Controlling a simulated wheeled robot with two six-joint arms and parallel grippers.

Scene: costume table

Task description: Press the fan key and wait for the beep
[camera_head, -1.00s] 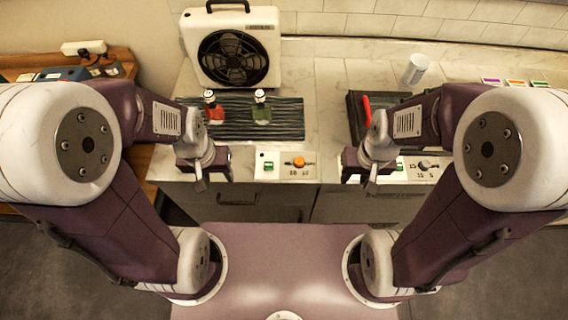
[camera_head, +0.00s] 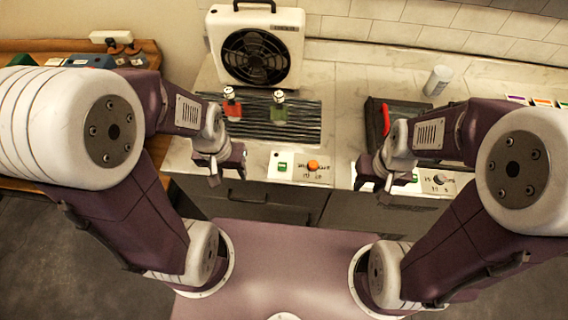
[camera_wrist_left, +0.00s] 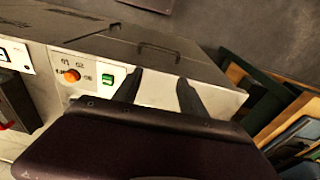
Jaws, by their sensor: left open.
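The fan (camera_head: 256,52) is a white box with a dark round grille, upright at the back of the counter. A white panel (camera_head: 298,180) at the counter's front edge carries a green key (camera_head: 282,166) and an orange knob (camera_head: 313,165). The green key also shows in the left wrist view (camera_wrist_left: 106,80). My left gripper (camera_head: 229,176) is open and empty, left of this panel and apart from it. In the left wrist view its two fingers (camera_wrist_left: 160,90) are spread, with the key to their left. My right gripper (camera_head: 376,184) is in front of a second panel (camera_head: 440,190), partly covering it.
A dark tray (camera_head: 374,130) with a red item and a white cylinder (camera_head: 438,80) are on the right. A wooden shelf (camera_head: 150,52) is at the left.

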